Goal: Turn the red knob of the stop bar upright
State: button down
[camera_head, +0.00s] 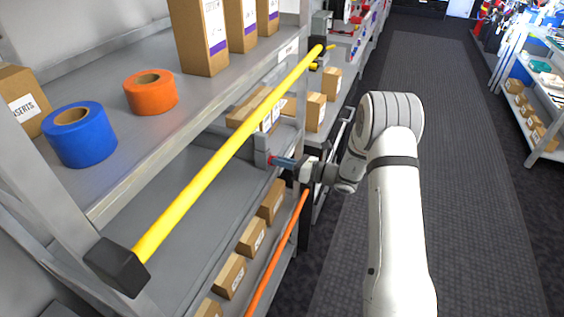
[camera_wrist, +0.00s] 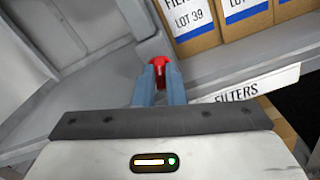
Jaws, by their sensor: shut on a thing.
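The red knob (camera_wrist: 159,66) shows in the wrist view between the tips of my gripper (camera_wrist: 159,78). My two blue-grey fingers are closed on it, and they hide its lower part. Behind the knob is a grey housing on the shelf post. In the head view my gripper (camera_head: 276,161) reaches left to the grey shelf post, and only a bit of red shows at its tips. The yellow stop bar (camera_head: 215,162) runs diagonally across the front of the shelf, with a black block (camera_head: 117,264) at its near end. The knob's exact angle is hard to tell.
A blue tape roll (camera_head: 79,140) and an orange tape roll (camera_head: 150,94) lie on the upper shelf. An orange bar (camera_head: 276,256) runs along the lower shelf, by several boxes. Boxes (camera_wrist: 190,28) stand behind the knob. The aisle floor (camera_head: 470,200) on the right is clear.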

jog(key=shift+f, duration=0.1)
jog(key=n+b, duration=0.4)
jog(key=b, duration=0.3)
jog(key=c, duration=1.5)
grip_release()
